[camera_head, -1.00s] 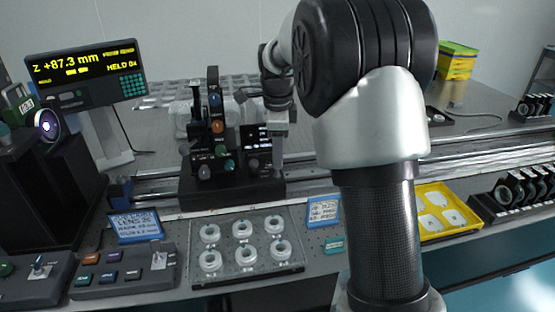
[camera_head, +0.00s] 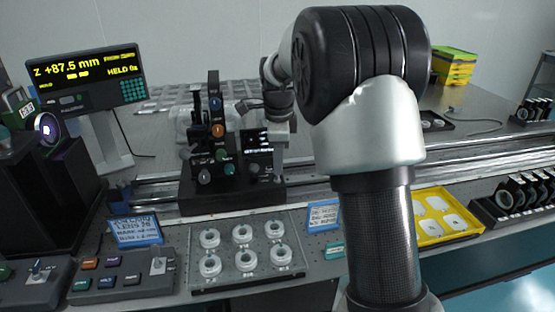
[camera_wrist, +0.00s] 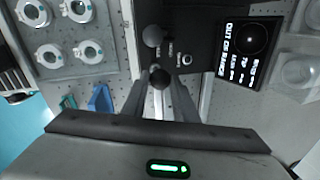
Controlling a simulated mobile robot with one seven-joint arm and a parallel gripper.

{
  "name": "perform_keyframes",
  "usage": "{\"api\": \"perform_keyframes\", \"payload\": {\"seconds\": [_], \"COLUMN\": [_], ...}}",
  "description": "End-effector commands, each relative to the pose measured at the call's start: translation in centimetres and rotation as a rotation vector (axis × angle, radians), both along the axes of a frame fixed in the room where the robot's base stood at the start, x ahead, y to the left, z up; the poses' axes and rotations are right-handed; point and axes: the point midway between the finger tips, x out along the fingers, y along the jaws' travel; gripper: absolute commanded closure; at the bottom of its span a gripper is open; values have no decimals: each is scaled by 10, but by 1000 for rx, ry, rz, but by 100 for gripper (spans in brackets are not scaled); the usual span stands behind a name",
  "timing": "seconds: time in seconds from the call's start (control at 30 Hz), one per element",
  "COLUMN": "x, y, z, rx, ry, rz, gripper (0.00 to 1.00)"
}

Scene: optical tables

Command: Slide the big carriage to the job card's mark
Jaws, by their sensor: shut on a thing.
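The big carriage (camera_head: 233,195) is a wide black block on the rail, bearing a post with colored knobs. My gripper (camera_head: 279,165) reaches down at its right end. The readout (camera_head: 85,77) shows Z +87.5 mm and a HELD line. The job card (camera_head: 134,231) is blue-framed, left of the lens tray; its small print is hard to read. A screen (camera_wrist: 249,50) beside the carriage shows "OUT OF RANGE".
The rail (camera_head: 420,160) runs clear to the right of the carriage. A tray of white ring mounts (camera_head: 243,258) lies in front. A yellow tray (camera_head: 440,216) and a black rack of lenses (camera_head: 515,197) are at right.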

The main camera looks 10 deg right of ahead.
Motion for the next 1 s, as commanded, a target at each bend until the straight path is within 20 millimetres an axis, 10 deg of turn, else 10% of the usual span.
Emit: {"api": "perform_keyframes", "payload": {"seconds": [0.3,0.63,0.67,0.77,1.0], "x": [0,0,0,0,0], "y": [-44,-39,-40,-40,-41], "z": [2,1,1,1,1], "rx": [-9,-1,-1,-2,-4], "ry": [0,-1,-1,-1,0], "rz": [-10,-1,-1,-2,-3], "gripper": [100,100,72,56,56]}}
